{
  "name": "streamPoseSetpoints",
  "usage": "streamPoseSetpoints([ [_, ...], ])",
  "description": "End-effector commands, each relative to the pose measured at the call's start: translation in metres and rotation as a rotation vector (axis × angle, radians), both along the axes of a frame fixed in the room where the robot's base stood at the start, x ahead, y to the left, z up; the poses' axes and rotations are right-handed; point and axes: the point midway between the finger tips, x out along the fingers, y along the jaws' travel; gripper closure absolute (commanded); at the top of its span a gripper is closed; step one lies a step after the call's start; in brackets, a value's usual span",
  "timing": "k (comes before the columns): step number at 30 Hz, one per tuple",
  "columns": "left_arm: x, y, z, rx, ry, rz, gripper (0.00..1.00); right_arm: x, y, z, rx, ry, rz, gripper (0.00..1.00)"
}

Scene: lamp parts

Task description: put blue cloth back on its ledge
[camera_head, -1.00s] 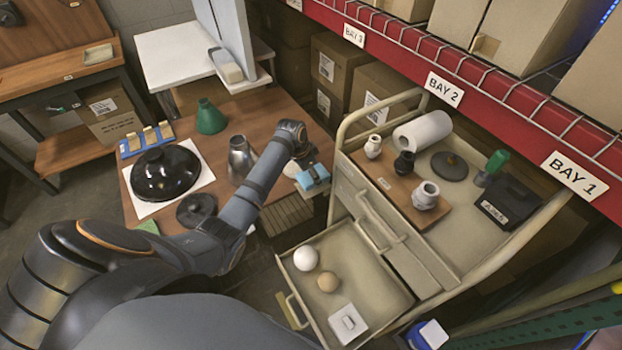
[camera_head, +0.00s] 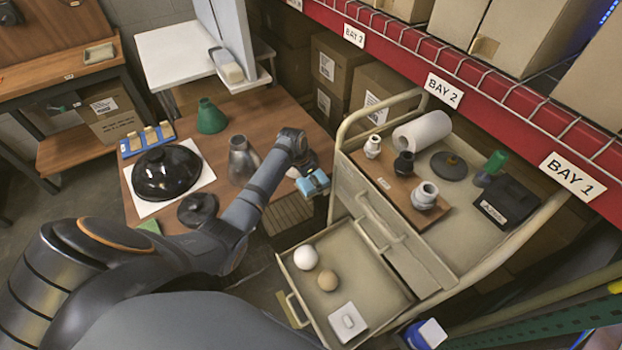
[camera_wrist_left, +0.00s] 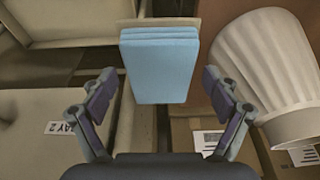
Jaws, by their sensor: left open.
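The folded blue cloth (camera_head: 313,183) is at the right edge of the brown worktable, beside the cart. In the left wrist view the cloth (camera_wrist_left: 160,62) shows as a layered pale-blue stack, with a cream strip (camera_wrist_left: 160,22), perhaps the ledge, along its top edge. I cannot tell what bears the cloth. My left gripper (camera_head: 308,168) is right at the cloth in the head view. In the wrist view its fingers (camera_wrist_left: 162,100) are spread wide, one on each side of the cloth's lower end, with gaps to it. My right gripper is not in view.
The beige cart (camera_head: 345,200) stands close on the right, its drawer (camera_head: 375,290) open with two balls inside. A metal cone (camera_head: 240,160) and black dome (camera_head: 165,172) are on the worktable (camera_head: 262,112). A pale pleated shade (camera_wrist_left: 262,70) is close on the right in the wrist view.

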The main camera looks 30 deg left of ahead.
Motion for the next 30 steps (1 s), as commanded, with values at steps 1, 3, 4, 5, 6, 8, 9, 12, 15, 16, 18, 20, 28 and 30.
streamPoseSetpoints([
  [1,0.0,0.0,0.002,0.0,0.0,0.0,0.12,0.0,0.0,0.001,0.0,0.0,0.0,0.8],
  [3,-0.001,0.001,0.007,0.001,-0.001,-0.001,0.12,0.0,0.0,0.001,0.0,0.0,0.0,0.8],
  [4,-0.001,0.002,0.01,0.002,-0.001,0.0,0.12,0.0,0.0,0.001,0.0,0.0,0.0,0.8],
  [5,-0.002,0.002,0.015,0.002,-0.003,0.0,0.12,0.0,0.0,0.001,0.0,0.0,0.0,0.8],
  [6,-0.004,0.004,0.024,0.003,-0.003,0.0,0.12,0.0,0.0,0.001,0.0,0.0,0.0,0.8],
  [8,-0.008,0.006,0.038,0.003,-0.005,-0.001,0.12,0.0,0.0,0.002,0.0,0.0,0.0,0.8],
  [9,-0.01,0.008,0.048,0.003,-0.005,-0.001,0.12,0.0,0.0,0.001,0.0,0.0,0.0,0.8],
  [12,-0.016,0.011,0.071,0.004,-0.004,-0.001,0.12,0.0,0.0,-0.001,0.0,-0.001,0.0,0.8],
  [15,-0.022,0.013,0.092,0.003,-0.003,-0.001,0.12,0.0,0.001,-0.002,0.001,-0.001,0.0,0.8],
  [16,-0.023,0.015,0.097,0.004,-0.002,0.0,0.12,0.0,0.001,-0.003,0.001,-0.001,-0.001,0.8],
  [18,-0.025,0.016,0.107,0.001,-0.002,0.001,0.12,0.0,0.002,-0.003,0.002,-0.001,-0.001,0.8],
  [20,-0.027,0.016,0.113,0.001,-0.002,0.0,0.12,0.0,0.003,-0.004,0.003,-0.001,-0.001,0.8],
  [28,-0.029,0.017,0.119,-0.001,0.001,0.001,0.12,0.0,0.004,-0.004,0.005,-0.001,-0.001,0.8],
  [30,-0.029,0.017,0.119,-0.001,0.001,0.001,0.12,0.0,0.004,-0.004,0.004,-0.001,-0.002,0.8],
])
